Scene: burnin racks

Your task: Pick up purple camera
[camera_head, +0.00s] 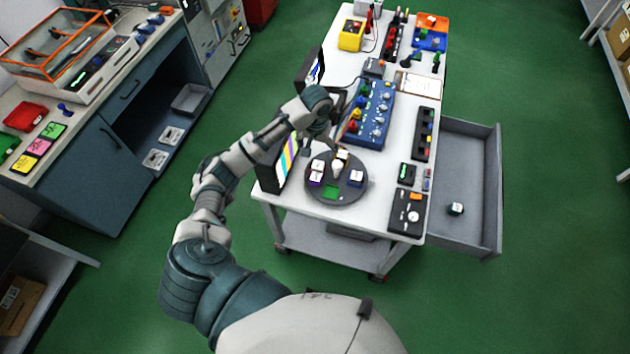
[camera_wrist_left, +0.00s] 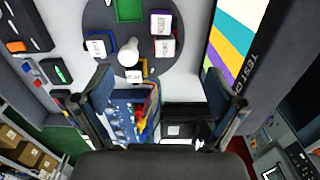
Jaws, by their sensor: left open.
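The purple camera (camera_head: 316,180) is a small white block with purple edges on the round dark turntable (camera_head: 347,197), at its left side. In the left wrist view the purple camera (camera_wrist_left: 160,22) shows near the top, just above a red-edged white block (camera_wrist_left: 165,47). My left gripper (camera_head: 327,136) is above the table, just beyond the turntable's far edge in the head view. In the left wrist view its two fingers (camera_wrist_left: 158,82) are wide apart, with nothing between them. My right gripper is not in view.
The turntable also carries a blue block (camera_head: 356,178), a yellow block (camera_head: 343,154), a white knob (camera_head: 337,168) and a green square (camera_head: 331,192). A striped screen (camera_head: 286,163) stands close on the left. A blue panel (camera_head: 372,125) lies behind. An open drawer (camera_head: 473,190) juts out right.

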